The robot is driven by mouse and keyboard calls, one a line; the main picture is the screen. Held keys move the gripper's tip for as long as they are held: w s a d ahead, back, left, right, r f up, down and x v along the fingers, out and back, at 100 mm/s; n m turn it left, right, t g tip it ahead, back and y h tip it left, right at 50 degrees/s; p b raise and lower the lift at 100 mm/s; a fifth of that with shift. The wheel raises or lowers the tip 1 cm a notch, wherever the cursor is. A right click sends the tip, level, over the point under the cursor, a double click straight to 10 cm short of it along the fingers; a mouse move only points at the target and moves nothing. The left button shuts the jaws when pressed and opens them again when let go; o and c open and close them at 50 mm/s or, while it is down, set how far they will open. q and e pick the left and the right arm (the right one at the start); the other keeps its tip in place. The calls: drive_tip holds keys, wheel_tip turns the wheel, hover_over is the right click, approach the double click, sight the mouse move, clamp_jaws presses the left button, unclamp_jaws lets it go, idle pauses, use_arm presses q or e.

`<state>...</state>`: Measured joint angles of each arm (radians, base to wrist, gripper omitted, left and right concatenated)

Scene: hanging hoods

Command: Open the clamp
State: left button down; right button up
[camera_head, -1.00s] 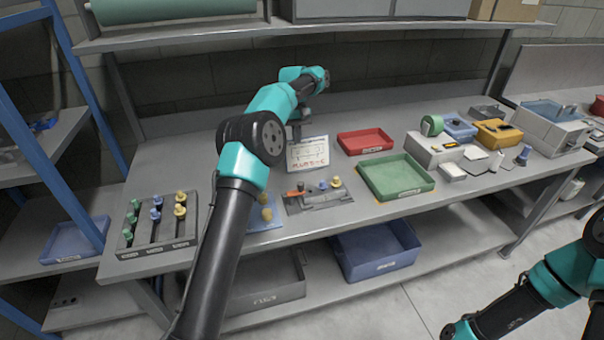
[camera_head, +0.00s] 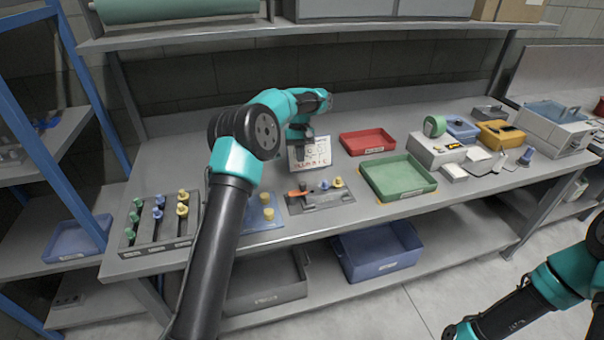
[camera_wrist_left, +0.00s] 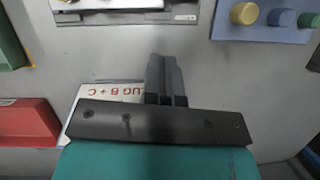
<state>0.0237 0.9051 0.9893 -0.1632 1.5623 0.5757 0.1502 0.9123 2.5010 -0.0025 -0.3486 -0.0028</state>
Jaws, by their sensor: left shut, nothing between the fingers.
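The clamp (camera_head: 298,193) has an orange-red handle and sits on a grey fixture plate (camera_head: 320,203) at the front of the bench. A blue plug (camera_head: 325,185) and a yellow plug (camera_head: 337,182) stand at the fixture's right part. My left gripper (camera_head: 294,170) points down behind the fixture, beside the white card, apart from the clamp. In the left wrist view its fingers (camera_wrist_left: 166,78) are together and empty. The fixture's edge (camera_wrist_left: 120,18) shows at the top there; the clamp handle is out of that view.
A white card (camera_head: 318,151) with red lettering stands behind the fixture. A blue plate (camera_head: 264,225) with yellow pegs lies left of the fixture. A red tray (camera_head: 367,142) and a green tray (camera_head: 398,178) lie to the right. A dark peg rack (camera_head: 157,225) stands far left.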

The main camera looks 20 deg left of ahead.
use_arm(q)
drive_tip(key=shift+s+d+f, duration=0.4)
drive_tip(key=shift+s+f, duration=0.2)
drive_tip(key=shift+s, duration=0.15)
drive_tip(key=shift+s+d+f, duration=0.45)
drive_tip(key=shift+s+f, duration=0.1)
drive_tip(key=shift+s, duration=0.25)
drive_tip(key=shift+s+d+f, duration=0.4)
drive_tip(key=shift+s+f, duration=0.2)
drive_tip(key=shift+s, duration=0.15)
